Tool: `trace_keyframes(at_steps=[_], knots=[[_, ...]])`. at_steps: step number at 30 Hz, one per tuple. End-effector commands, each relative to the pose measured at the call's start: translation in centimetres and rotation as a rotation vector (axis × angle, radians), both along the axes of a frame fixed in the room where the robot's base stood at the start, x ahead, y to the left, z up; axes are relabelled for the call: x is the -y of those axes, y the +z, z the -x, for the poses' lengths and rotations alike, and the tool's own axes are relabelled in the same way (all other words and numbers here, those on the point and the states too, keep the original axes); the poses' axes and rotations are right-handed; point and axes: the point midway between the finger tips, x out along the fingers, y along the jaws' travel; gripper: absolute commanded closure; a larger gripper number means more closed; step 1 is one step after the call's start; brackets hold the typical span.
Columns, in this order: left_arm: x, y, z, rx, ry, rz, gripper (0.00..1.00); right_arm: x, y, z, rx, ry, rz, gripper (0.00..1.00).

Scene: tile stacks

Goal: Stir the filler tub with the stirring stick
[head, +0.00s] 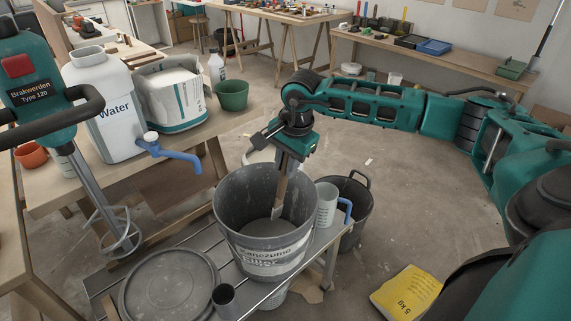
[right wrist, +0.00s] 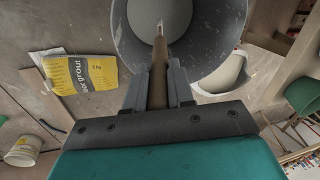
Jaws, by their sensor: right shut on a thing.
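The filler tub (head: 262,255) is a large grey bucket with a label, standing on a slatted metal bench. Pale grey filler shows at its bottom. My right gripper (head: 290,158) is above the tub's rim, pointing down, and shut on the brown stirring stick (head: 281,190). The stick reaches down into the tub; its lower end is near the filler, and I cannot tell how deep it goes. In the right wrist view the stick (right wrist: 159,65) runs between the fingers toward the tub (right wrist: 205,40). My left gripper is not in view.
A grey lid (head: 170,288) and a small dark cup (head: 224,297) are left of the tub. A mixer (head: 85,180), water canister (head: 105,105) and green pot (head: 232,95) are at left.

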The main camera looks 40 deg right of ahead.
Motion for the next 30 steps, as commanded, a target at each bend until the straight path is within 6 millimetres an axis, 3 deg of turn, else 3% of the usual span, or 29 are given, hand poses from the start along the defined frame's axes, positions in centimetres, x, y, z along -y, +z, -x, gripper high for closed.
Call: trace_keyframes(at_steps=[9,30], knots=[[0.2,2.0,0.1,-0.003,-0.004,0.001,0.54,0.1,2.8,0.5,-0.001,0.000,0.001,1.00],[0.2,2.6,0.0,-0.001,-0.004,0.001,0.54,0.1,7.7,1.6,0.000,0.001,0.000,1.00]])
